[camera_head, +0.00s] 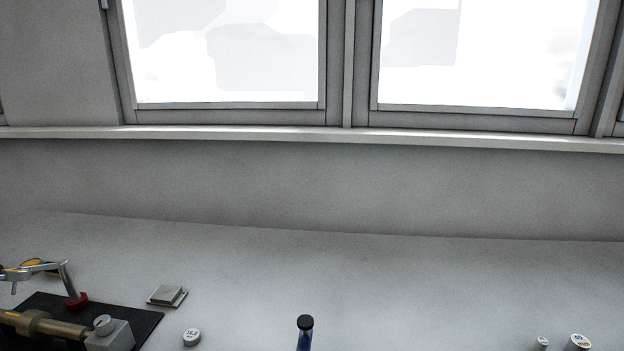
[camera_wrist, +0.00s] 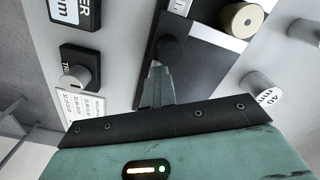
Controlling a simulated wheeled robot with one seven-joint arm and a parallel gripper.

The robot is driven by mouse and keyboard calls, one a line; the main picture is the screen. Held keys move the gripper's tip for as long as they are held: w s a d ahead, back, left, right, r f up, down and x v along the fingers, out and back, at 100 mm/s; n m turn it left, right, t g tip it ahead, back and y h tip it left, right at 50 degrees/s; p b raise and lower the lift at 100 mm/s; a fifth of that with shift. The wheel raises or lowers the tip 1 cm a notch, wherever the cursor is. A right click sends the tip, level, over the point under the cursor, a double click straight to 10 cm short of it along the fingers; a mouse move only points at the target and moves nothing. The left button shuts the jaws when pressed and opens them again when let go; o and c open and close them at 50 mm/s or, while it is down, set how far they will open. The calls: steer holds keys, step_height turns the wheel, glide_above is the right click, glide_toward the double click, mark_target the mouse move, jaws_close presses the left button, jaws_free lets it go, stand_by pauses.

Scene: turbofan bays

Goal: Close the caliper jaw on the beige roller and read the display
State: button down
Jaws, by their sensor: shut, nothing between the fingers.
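In the wrist view, a beige roller (camera_wrist: 243,20) with a dark centre spot sits at the upper right, on a dark device crossed by a pale strip (camera_wrist: 214,40) that looks like the caliper. A black knob-like part (camera_wrist: 172,50) of this device stands just past my fingertips. My gripper (camera_wrist: 156,72) is shut and empty, its tip close beside that black part; I cannot tell whether they touch. A small pale panel marked "mm" (camera_wrist: 180,6) at the top edge is cut off, and no reading is legible. I make out neither the caliper nor my gripper in the head view.
A black box with a grey knob (camera_wrist: 80,68) and grey cylinders, one marked "40" (camera_wrist: 262,85), flank the device. In the head view, a black mat with a clamp (camera_head: 110,335) lies left, and a blue black-capped object (camera_head: 305,335) stands bottom centre. The bench's back is clear.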

steer(key=shift+s, duration=0.1)
stand_by(0.3)
steer(key=shift+d, duration=0.45)
step_height(320, 180, up, 7)
steer(key=p, duration=0.5)
stand_by(0.4)
steer(key=w+a+r+n, duration=0.4)
steer(key=w+a, duration=0.4)
steer(key=a, duration=0.5)
steer(key=a+r+n+y+b, duration=0.1)
steer(key=a+r+n, duration=0.2)
steer(key=a, duration=0.5)
steer(key=a+r+n+y+b, duration=0.1)
steer(key=a+r+n, duration=0.25)
steer(key=a, duration=0.55)
steer(key=s+a+r+n, duration=0.2)
steer(key=s+a+n, duration=0.3)
steer(key=s+a, duration=0.3)
steer(key=s+a+r+n+h+b, duration=0.1)
steer(key=s+a+r+n, duration=0.1)
steer(key=s+a+n, duration=0.3)
steer(key=s+a, duration=0.3)
steer(key=shift+s+a+r, duration=0.25)
steer(key=shift+r, duration=0.1)
